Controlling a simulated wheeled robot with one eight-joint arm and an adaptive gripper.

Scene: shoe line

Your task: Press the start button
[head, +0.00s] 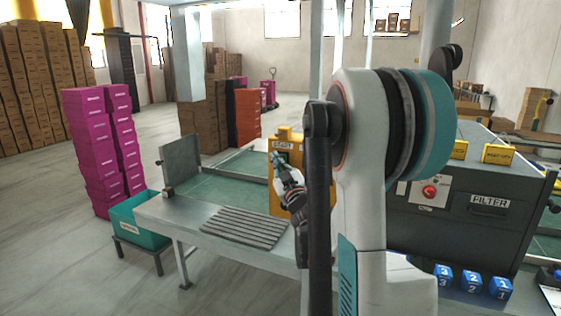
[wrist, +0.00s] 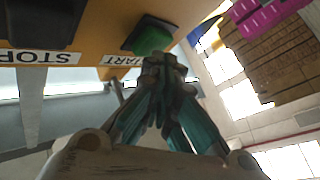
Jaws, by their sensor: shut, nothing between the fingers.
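The start button is a green button (wrist: 150,36) on an orange-yellow control box, beside the START label (wrist: 122,60) in the wrist view. In the head view the yellow control box (head: 276,203) stands at the back of the metal bench, partly hidden behind my arm. My gripper (wrist: 166,62) is shut and empty, its fingertips close to the green button; I cannot tell whether they touch it. In the head view my gripper (head: 279,160) is in front of the upper part of the box, and the button is hidden. A dark button (wrist: 40,22) sits by the STOP label (wrist: 40,57).
The metal bench (head: 163,212) carries a ribbed grey mat (head: 245,228). A teal bin (head: 137,219) stands at its left end. On the right is a dark FILTER machine (head: 490,220) with a red button (head: 429,192), and blue numbered blocks (head: 471,281) stand in front.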

